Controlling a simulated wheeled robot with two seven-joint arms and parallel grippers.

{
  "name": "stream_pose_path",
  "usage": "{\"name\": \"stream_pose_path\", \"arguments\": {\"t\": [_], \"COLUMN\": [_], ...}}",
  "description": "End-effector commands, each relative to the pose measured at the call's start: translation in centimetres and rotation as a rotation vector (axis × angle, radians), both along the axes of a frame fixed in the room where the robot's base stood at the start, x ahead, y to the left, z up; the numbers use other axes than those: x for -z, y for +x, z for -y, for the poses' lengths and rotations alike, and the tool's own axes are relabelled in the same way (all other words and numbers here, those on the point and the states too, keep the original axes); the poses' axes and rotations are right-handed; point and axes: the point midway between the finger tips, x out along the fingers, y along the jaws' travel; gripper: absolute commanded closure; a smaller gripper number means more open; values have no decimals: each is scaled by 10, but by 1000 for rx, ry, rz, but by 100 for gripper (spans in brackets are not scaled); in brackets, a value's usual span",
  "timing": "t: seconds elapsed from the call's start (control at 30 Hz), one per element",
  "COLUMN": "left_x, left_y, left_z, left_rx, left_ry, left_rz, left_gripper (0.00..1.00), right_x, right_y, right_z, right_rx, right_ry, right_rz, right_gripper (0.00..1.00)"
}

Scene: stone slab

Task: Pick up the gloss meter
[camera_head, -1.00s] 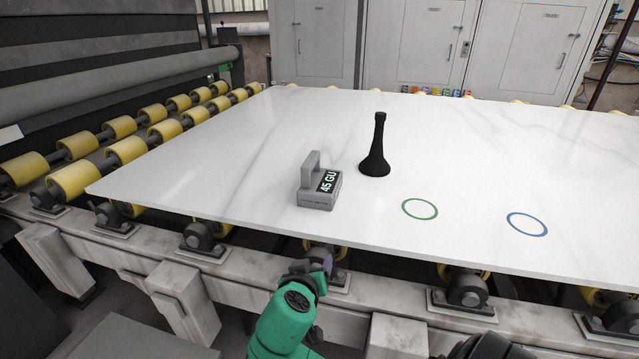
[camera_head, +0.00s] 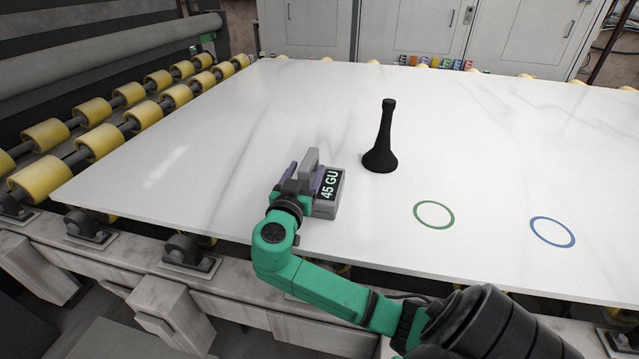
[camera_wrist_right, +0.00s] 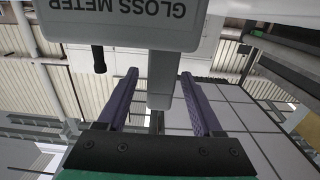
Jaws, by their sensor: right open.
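The gloss meter (camera_head: 331,189) is a grey box with a handle on top and a display reading "45 GU". It stands on the white slab (camera_head: 200,130) near the slab's front edge. My right gripper (camera_head: 308,180) is at the meter's left side, partly hiding it in the head view. In the right wrist view the gloss meter (camera_wrist_right: 130,22) shows its lettering upside down, and its grey handle (camera_wrist_right: 160,85) lies between the two spread purple fingers of my right gripper (camera_wrist_right: 159,76). Gaps show on both sides of the handle. My left gripper is not in view.
A black flared, bottle-like object (camera_head: 382,145) stands upright right of and behind the meter. A green ring (camera_head: 434,215) and a blue ring (camera_head: 552,232) are marked on the slab to the right. Yellow rollers (camera_head: 95,92) line the left. The slab's back is clear.

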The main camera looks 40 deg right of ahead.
Motion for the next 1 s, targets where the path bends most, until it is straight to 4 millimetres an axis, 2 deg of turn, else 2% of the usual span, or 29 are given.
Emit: {"name": "stream_pose_path", "arguments": {"t": [0.13,0.23,0.33,0.5,0.67,0.7,1.0], "left_x": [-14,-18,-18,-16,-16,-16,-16], "left_y": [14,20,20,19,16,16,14], "left_z": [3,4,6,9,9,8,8], "left_rx": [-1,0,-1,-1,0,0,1], "left_ry": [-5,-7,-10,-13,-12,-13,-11], "left_rz": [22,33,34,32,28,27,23], "left_gripper": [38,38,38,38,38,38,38], "right_x": [-4,-1,1,2,2,2,0], "right_y": [14,25,29,29,29,29,29], "right_z": [22,37,43,43,42,42,42], "right_rx": [3,2,1,0,0,0,0], "right_ry": [-5,-3,0,1,1,2,0], "right_rz": [-2,-1,-2,-2,-2,-3,0], "right_gripper": [32,32,32,32,94,100,100]}}
